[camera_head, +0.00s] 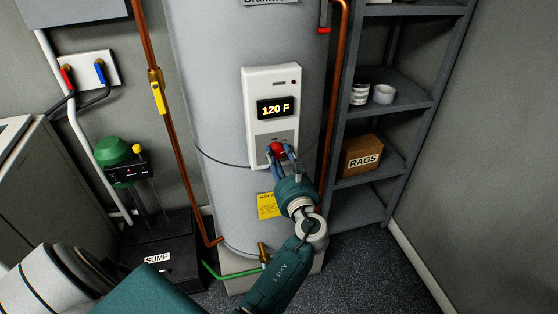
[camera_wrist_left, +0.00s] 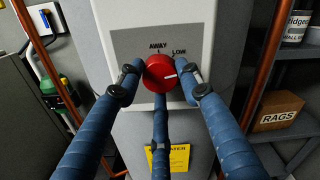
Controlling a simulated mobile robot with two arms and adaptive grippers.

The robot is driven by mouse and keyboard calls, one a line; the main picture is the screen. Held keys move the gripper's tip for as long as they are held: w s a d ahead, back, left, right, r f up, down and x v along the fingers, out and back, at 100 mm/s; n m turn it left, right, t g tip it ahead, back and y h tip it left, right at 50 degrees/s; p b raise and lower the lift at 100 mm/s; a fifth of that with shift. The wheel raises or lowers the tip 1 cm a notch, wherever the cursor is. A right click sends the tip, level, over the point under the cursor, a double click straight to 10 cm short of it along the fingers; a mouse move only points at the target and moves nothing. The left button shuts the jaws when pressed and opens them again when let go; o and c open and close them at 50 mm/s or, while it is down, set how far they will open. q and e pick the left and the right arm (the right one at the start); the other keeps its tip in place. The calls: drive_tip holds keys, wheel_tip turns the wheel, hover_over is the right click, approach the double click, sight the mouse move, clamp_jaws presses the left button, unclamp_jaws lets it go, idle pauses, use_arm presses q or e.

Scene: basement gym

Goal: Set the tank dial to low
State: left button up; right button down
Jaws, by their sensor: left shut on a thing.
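The red tank dial (camera_head: 277,149) sits on the lower grey plate of the white control panel (camera_head: 259,86) on the water heater. My left gripper (camera_head: 279,156) is at the dial, shut on it with its blue fingers around it. In the left wrist view the dial (camera_wrist_left: 159,74) lies between the fingertips. Its white mark points right and slightly up, below the LOW label (camera_wrist_left: 179,52). The AWAY label (camera_wrist_left: 158,47) is above the dial. Other labels are hidden by the fingers or too small to read. The display (camera_head: 275,108) reads 120 F. My right gripper is not in view.
Copper pipes (camera_head: 169,130) run up both sides of the grey tank (camera_head: 215,95). A grey shelf (camera_head: 400,98) with a RAGS box (camera_head: 361,155) stands to the right. A green-topped sump pump (camera_head: 118,151) stands left. Dark floor is free at the lower right.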

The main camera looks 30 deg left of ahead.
use_arm(q)
drive_tip(key=n+b, duration=0.1)
drive_tip(key=n, duration=0.1)
drive_tip(key=n+b, duration=0.2)
drive_tip(key=shift+f, duration=0.3)
drive_tip(key=shift+r+n+b, duration=0.1)
drive_tip(key=shift+n+b, duration=0.6)
drive_tip(key=shift+n, duration=0.2)
drive_tip(key=shift+d+n, duration=0.1)
drive_tip(key=shift+n, duration=0.3)
drive_tip(key=shift+r, duration=0.1)
drive_tip(key=o, duration=1.1)
drive_tip(key=shift+w, duration=0.2)
drive_tip(key=shift+o, duration=0.2)
drive_tip(key=shift+s, duration=0.1)
